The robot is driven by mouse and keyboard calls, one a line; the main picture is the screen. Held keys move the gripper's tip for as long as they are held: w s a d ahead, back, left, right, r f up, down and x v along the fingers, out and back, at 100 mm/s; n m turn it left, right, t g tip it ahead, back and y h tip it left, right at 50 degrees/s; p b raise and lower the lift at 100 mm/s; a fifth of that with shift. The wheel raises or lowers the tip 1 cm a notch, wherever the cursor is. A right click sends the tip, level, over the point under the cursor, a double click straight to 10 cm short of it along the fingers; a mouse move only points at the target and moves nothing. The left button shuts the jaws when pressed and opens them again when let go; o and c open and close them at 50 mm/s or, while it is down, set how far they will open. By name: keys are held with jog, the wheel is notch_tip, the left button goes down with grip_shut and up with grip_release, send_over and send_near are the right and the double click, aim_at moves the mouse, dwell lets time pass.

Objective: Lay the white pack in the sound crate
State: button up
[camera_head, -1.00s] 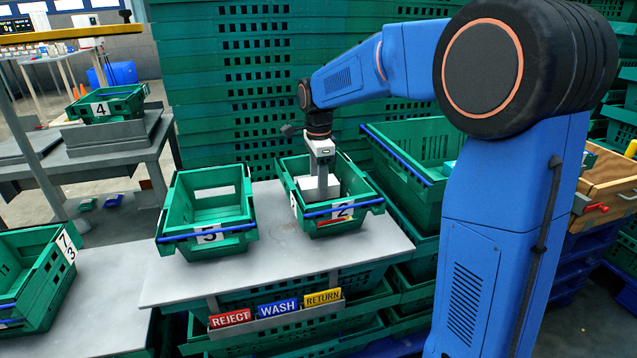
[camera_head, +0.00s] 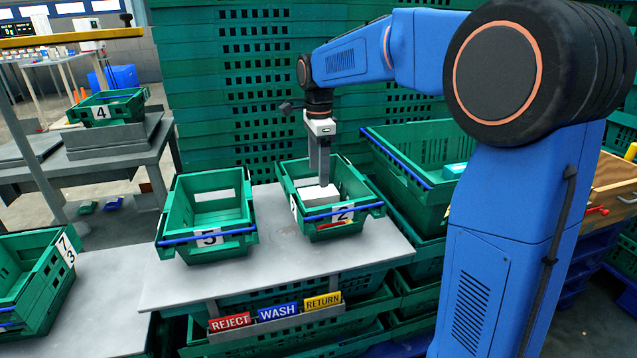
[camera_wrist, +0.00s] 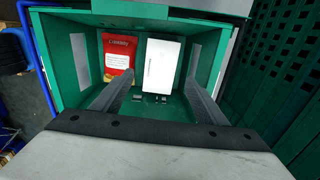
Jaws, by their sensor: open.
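The white pack (camera_head: 322,195) lies in the green crate numbered 2 (camera_head: 345,216). In the wrist view the white pack (camera_wrist: 163,66) lies flat beside a red pack (camera_wrist: 117,56) on the floor of that crate (camera_wrist: 78,55). My gripper (camera_head: 320,178) is over crate 2, pointing down. In the wrist view its two fingers (camera_wrist: 160,82) are spread wide with nothing held between them. From the head camera the front wall of crate 2 hides part of its contents.
An empty-looking green crate numbered 5 (camera_head: 209,237) stands left of crate 2 on the grey table (camera_head: 285,246). A larger crate (camera_head: 405,165) is at the right. Another crate (camera_head: 45,270) is at far left. Stacked crates (camera_head: 230,90) form a wall behind.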

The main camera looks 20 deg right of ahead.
aim_at(319, 192)
notch_tip(319, 192, up, 7)
dwell(0.3)
jog(key=shift+f, duration=0.1)
